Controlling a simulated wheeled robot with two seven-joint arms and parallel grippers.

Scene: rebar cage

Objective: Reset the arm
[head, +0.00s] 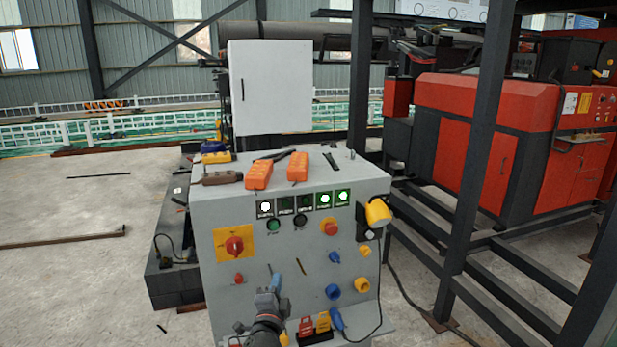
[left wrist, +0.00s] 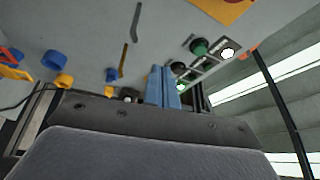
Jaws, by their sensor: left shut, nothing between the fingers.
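My left gripper (head: 274,286) is in front of the grey control cabinet (head: 207,262), before the lower part of its sloping panel. Its blue-grey fingers (left wrist: 163,86) are closed together in the left wrist view, with nothing seen between them. I cannot tell whether the fingertips touch the panel. The panel carries a red rotary switch on a yellow plate (head: 235,246), a row of lit and dark indicators (head: 304,202), and blue and yellow knobs (head: 332,291). My right gripper is not in view.
Two orange pendants (head: 259,175) lie on the cabinet top. A yellow device (head: 377,212) hangs on its right side with a cable. A lower ledge holds red and yellow tags (head: 322,322). Dark steel posts (head: 478,150) and a red machine (head: 484,105) stand right.

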